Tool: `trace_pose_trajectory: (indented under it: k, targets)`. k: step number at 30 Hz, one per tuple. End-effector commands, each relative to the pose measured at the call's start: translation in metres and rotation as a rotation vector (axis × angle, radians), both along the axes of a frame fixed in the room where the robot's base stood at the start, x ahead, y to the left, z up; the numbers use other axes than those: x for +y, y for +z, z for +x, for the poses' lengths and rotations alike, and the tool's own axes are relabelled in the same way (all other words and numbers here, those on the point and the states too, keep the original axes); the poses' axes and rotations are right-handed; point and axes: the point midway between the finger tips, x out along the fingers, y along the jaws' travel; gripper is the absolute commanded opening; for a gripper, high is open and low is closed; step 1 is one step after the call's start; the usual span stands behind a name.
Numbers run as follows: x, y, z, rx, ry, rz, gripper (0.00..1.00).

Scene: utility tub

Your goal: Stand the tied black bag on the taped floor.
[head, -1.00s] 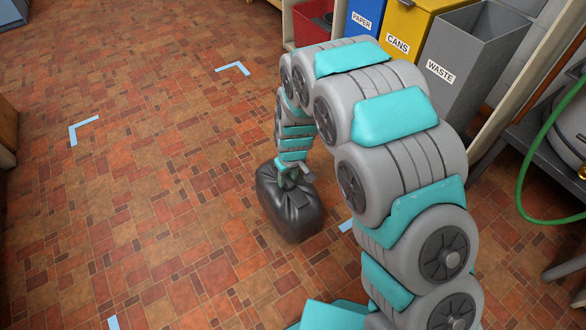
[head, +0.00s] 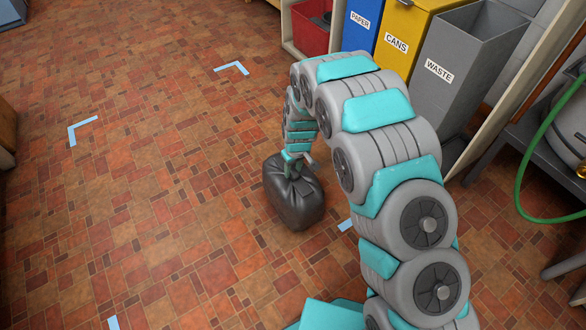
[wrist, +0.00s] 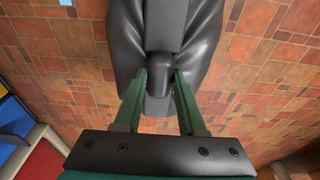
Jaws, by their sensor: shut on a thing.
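The tied black bag (head: 294,200) hangs upright below my gripper (head: 295,163) in the head view. My gripper is shut on its tied neck. In the wrist view the two green fingers of my gripper (wrist: 160,80) close on both sides of the neck of the bag (wrist: 206,40). Pale blue tape corners mark the floor: far left (head: 72,134), far (head: 238,67), near left (head: 113,323) and right (head: 346,225). The bag appears inside the marks, near their right side. I cannot tell whether its underside touches the floor.
Red (head: 309,32), blue paper (head: 361,24), yellow cans (head: 405,38) and grey waste (head: 455,75) bins stand at the back right. A green hose (head: 530,170) hangs at the right. The brick-patterned floor (head: 170,200) left of the bag is clear.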

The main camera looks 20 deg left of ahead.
Motion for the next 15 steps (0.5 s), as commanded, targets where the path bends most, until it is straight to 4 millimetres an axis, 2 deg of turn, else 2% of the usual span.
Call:
trace_pose_trajectory:
  k: [7,8,15]
  targets:
    - [0.0005,-0.0015,0.0005,-0.001,0.000,0.002,0.00]
    - [0.0004,-0.0015,0.0005,-0.001,0.000,0.002,0.42]
    - [0.0002,-0.0014,0.0002,-0.001,0.000,0.001,0.69]
